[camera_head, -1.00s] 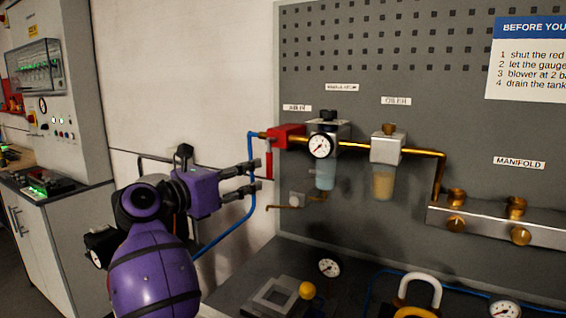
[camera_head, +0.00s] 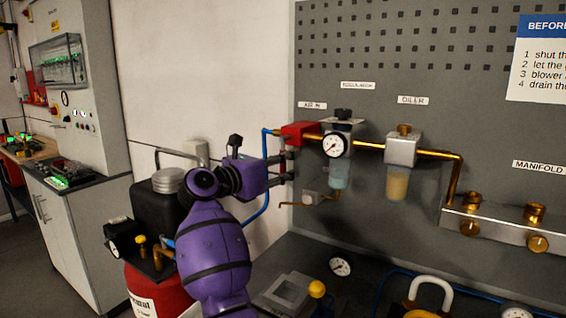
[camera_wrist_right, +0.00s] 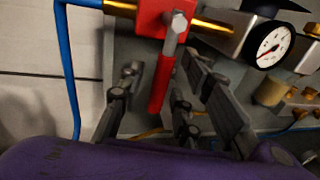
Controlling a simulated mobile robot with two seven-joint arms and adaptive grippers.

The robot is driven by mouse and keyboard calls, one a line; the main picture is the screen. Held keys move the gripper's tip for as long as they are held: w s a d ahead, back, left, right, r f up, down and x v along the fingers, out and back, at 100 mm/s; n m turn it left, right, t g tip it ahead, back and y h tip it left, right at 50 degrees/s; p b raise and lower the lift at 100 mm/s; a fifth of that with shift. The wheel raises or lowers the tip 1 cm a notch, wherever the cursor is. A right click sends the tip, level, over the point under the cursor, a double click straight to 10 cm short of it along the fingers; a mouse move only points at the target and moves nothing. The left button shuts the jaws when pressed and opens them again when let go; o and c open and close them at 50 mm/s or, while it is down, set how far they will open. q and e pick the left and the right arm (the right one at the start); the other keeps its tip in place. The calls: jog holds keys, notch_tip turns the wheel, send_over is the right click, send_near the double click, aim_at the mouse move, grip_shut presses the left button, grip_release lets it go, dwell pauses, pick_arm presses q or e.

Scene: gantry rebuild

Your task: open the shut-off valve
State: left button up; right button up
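The red shut-off valve (camera_head: 300,131) sits on the pipe under the "AIR IN" label, between the blue hose and the gauge. In the wrist view its red body (camera_wrist_right: 160,14) is at the top, with the red lever (camera_wrist_right: 161,82) hanging down. My right gripper (camera_head: 286,166) is just below the valve body in the head view. In the wrist view the gripper (camera_wrist_right: 162,75) is open, one finger on each side of the lever. I cannot tell whether either finger touches it. The lever is hidden in the head view. My left gripper is not in view.
The regulator with its gauge (camera_head: 335,146) and the oiler (camera_head: 402,150) stand close to the right of the valve. A blue hose (camera_head: 265,170) runs down at its left. A red tank (camera_head: 158,290) stands at lower left.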

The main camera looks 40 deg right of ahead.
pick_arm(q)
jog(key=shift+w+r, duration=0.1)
pick_arm(e)
grip_shut()
dwell(0.3)
